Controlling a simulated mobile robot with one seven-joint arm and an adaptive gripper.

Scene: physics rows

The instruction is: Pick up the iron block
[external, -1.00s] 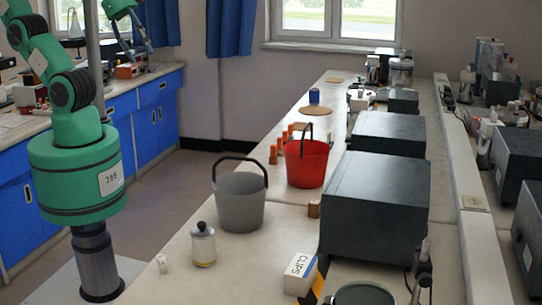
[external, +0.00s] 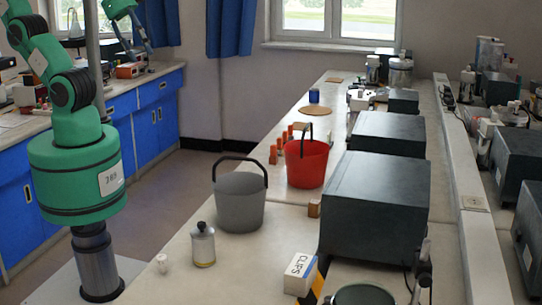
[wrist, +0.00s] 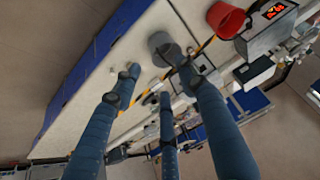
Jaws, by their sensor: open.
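Several small orange-brown blocks (external: 273,155) stand in a row on the bench beside the red bucket. Another small brown block (external: 314,208) sits by the left side of the large dark box. I cannot tell which block, if any, is iron. My gripper (external: 138,42) is at the top left of the external view, high up and far from these blocks. In the wrist view my gripper (wrist: 160,78) has its blue fingers spread, with nothing held between them. The blocks are too small to make out in the wrist view.
A grey bucket (external: 239,205), a red bucket (external: 307,165) and a silver bottle (external: 203,246) stand on the pale bench. Large dark boxes (external: 374,215) line its right side. A white CLIPS box (external: 299,274) lies near the front. Open floor separates this bench from the blue cabinets (external: 158,125).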

